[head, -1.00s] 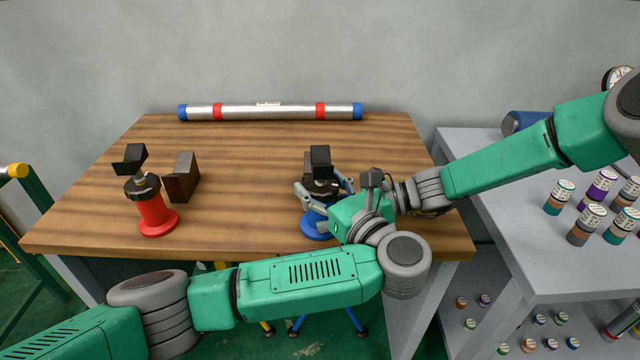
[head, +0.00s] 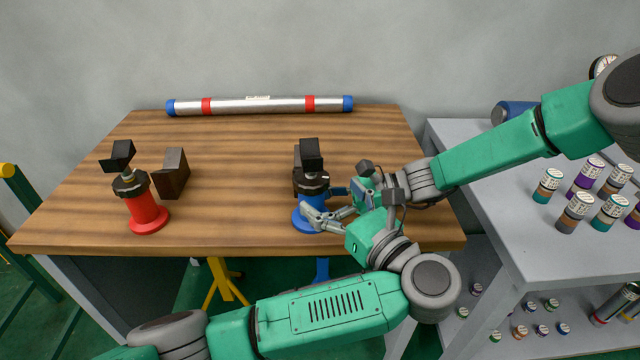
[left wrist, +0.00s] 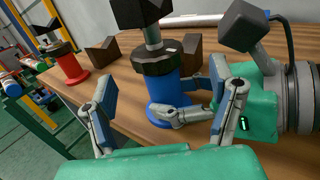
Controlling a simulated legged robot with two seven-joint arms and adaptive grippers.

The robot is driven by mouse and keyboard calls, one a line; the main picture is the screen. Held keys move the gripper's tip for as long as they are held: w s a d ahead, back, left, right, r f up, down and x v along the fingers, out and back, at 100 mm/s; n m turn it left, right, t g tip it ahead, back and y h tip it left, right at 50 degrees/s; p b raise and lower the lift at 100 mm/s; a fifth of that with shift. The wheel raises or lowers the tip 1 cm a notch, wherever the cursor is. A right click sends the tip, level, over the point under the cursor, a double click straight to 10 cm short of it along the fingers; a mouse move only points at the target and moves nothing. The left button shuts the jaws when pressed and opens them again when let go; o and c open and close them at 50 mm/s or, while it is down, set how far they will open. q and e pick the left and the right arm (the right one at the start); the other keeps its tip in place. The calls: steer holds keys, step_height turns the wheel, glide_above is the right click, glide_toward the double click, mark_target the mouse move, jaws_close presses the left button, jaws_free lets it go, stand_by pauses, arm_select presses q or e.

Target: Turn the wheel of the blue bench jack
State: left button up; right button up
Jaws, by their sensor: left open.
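The blue bench jack (head: 307,222) stands upright near the table's front edge, with a black wheel (left wrist: 157,62) and a dark V-shaped head (head: 311,154). My left gripper (head: 333,200) is open in front of the jack; the left wrist view shows its blue-padded fingers (left wrist: 162,98) spread, one left and one right of the jack, nearer than it and apart from the wheel. My right gripper (left wrist: 182,101) comes from the right, with its fingers before and behind the blue body below the wheel, seemingly closed on it. The far finger is partly hidden.
A red jack (head: 148,213) and a dark V-block (head: 172,174) stand at the left of the wooden table. A pipe (head: 260,105) lies along the back. A grey bench (head: 500,220) with several small cans is at the right. The table's middle is clear.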

arm_select(q)
steer(key=shift+s+d, duration=0.4)
steer(key=shift+s, duration=0.15)
